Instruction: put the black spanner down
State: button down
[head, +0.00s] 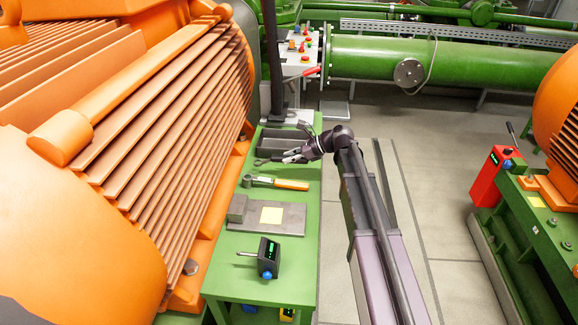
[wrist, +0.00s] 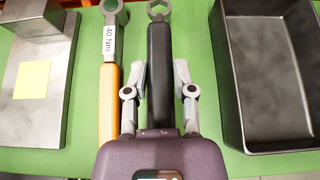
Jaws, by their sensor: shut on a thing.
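The black spanner (wrist: 158,50) has a grey ring head and a black handle. In the wrist view it points straight away from me, and my gripper (wrist: 161,80) is shut on its handle. In the head view my gripper (head: 292,155) is over the green bench, and the spanner's head (head: 261,161) shows to its left. The spanner is low over the bench top; I cannot tell if it touches it. The near end of its handle is hidden by my gripper.
A torque wrench (wrist: 108,90) marked 40 Nm, with an orange handle, lies left of the spanner. A black tray (wrist: 232,75) is to its right. A grey plate (head: 293,219) with a yellow note and a dark tester (head: 268,257) are nearer on the green bench (head: 235,245).

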aim_at(289, 174)
jog(key=shift+w, duration=0.1)
dwell(0.3)
jog(key=shift+f+b, duration=1.75)
jog(key=shift+f, duration=0.05)
jog(key=shift+f, duration=0.15)
jog(key=shift+c, duration=2.2)
grip_release()
